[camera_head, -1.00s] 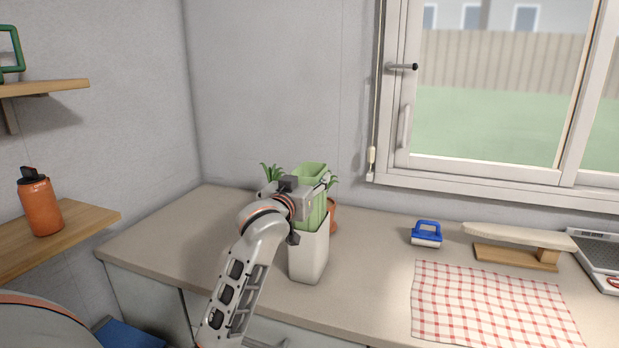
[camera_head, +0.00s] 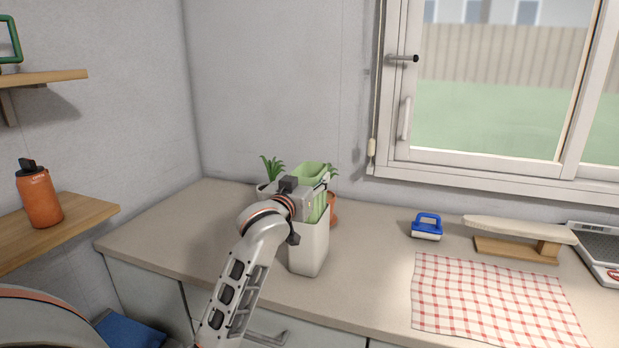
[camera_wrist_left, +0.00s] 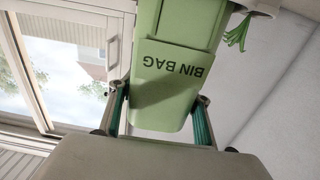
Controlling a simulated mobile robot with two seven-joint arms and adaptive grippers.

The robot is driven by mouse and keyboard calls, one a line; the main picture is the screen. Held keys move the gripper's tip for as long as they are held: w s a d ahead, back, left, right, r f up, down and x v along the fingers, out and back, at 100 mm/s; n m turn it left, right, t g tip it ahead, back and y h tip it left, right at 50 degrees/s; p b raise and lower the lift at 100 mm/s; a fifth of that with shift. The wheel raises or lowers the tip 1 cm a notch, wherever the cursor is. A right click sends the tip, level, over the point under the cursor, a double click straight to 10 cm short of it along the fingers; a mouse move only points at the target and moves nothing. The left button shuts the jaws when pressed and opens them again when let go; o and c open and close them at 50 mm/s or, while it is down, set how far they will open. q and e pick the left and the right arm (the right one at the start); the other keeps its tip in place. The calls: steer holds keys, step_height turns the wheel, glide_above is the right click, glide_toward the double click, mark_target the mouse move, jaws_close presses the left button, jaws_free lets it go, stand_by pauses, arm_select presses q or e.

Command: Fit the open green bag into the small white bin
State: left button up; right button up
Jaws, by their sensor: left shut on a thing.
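The green bag (camera_head: 312,171) stands open and upright, with its lower part inside the small white bin (camera_head: 309,252) on the counter. The bag's upper part and mouth stick out above the bin's rim. My left gripper (camera_head: 318,187) is shut on the bag, above the rim, and covers part of it. In the left wrist view the bag (camera_wrist_left: 172,92) shows upside-down "BIN BAG" lettering, with the fingers of the left gripper (camera_wrist_left: 160,112) on either side of it. The bag's bottom is hidden in the bin. My right gripper is out of view.
Potted plants (camera_head: 271,169) stand close behind the bin, partly hidden. To the right are a blue-handled brush (camera_head: 426,227), a small ironing board (camera_head: 515,231) and a checked cloth (camera_head: 490,300). The counter left of the bin is clear.

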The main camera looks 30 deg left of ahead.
arm_select(q)
steer(key=shift+f, duration=0.65)
steer(key=shift+f+b, duration=0.6)
steer(key=shift+f, duration=0.3)
steer(key=shift+f+b, duration=0.95)
steer(key=shift+f, duration=1.5)
steer(key=o, duration=1.1)
steer(key=shift+c, duration=0.2)
steer(key=shift+s, duration=0.1)
steer(key=v, duration=1.1)
steer(key=shift+s+d, duration=0.2)
steer(key=shift+s, duration=0.2)
